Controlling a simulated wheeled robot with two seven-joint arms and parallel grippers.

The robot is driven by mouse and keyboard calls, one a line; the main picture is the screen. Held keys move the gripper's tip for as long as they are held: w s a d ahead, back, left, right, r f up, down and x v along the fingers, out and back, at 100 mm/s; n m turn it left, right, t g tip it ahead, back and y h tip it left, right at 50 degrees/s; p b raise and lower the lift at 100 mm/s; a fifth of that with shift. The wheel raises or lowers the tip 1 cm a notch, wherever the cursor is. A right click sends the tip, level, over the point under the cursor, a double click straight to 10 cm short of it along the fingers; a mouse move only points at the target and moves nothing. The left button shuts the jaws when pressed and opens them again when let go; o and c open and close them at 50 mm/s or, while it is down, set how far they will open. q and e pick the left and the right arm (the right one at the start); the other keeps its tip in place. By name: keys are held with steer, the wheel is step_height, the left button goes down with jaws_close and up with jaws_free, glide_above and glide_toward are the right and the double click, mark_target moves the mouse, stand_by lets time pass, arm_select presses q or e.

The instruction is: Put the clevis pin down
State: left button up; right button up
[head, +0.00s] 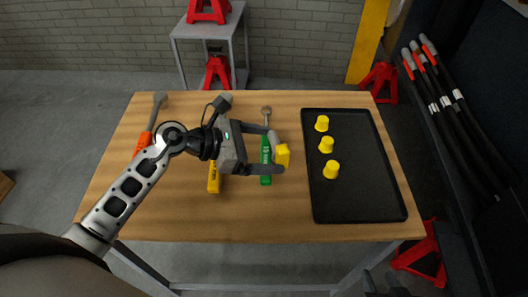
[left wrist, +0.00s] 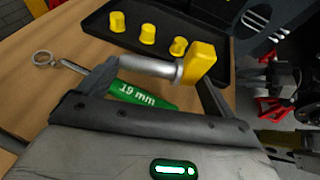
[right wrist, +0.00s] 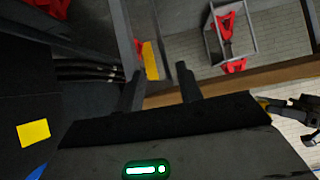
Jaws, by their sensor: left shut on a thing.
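The clevis pin has a grey metal shaft and a blocky yellow head (head: 284,155). My left gripper (head: 275,152) is shut on it and holds it over the table, just left of the black tray (head: 330,211). In the left wrist view the pin (left wrist: 200,63) lies crosswise at the fingers, its yellow head by the right finger. The table surface under the pin is partly hidden by the gripper. My right gripper (right wrist: 161,85) shows in the right wrist view, its two fingers apart with nothing between them.
Several tools lie on the wooden table (head: 300,230): a green 19 mm wrench (head: 265,174), a yellow-handled tool (head: 214,181) and an orange-handled one (head: 145,140). Three yellow cups (head: 326,145) stand in the tray. Black hoses (head: 440,90) hang at the right. The tray's front part is clear.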

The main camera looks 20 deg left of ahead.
arm_select(q)
steer(key=shift+f, duration=0.8)
